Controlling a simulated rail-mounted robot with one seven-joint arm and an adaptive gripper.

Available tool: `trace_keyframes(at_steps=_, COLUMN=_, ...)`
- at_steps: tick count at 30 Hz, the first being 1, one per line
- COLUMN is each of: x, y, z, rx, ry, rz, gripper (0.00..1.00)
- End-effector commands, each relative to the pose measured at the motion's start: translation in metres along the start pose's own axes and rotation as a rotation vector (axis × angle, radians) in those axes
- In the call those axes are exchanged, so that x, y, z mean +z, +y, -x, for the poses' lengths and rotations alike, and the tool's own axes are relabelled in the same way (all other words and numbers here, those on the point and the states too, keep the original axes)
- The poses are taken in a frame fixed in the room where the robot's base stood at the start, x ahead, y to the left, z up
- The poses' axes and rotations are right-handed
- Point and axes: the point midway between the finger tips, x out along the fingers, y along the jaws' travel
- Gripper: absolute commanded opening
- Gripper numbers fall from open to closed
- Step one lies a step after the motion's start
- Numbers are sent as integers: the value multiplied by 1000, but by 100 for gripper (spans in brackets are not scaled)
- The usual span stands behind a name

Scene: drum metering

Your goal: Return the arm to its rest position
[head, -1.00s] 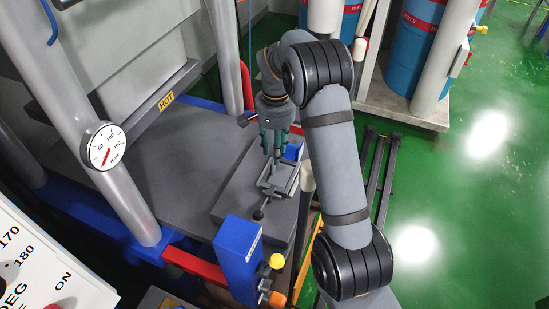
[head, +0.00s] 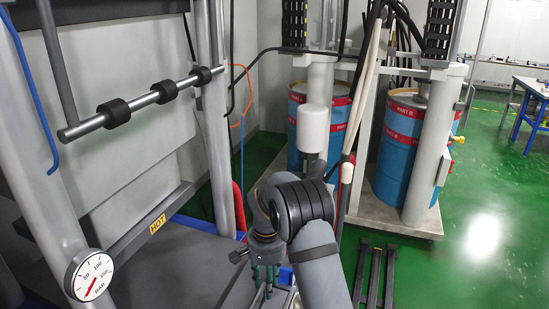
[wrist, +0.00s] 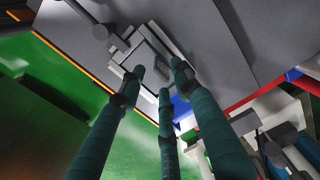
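My gripper (head: 266,288) is at the bottom of the head view, pointing down over the right edge of the grey press plate (head: 185,262). In the wrist view, the three teal fingers of my gripper (wrist: 160,76) stand apart with nothing visible between their tips. Beyond the tips, a small metal frame or tray (wrist: 148,48) lies on a grey surface. The fingers partly cover it, and I cannot tell whether any tip touches it. My arm rises from the bottom of the head view and bends over to the gripper.
A pressure gauge (head: 89,275) and a "HOT" label (head: 158,224) are on the press at left. A horizontal bar with black rollers (head: 158,95) crosses above. Blue drums (head: 405,150) stand behind on a pallet. Green floor (head: 480,200) is open at right.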

Motion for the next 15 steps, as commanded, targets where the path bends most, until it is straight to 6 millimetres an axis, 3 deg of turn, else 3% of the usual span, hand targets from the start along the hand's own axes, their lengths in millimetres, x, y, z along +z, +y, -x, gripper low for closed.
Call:
trace_keyframes(at_steps=6, x=0, y=0, z=-21, rx=2, ry=-2, rz=-2, gripper=33)
trace_keyframes(at_steps=15, x=0, y=-1, z=-25, rx=1, ry=-1, rz=-1, gripper=33)
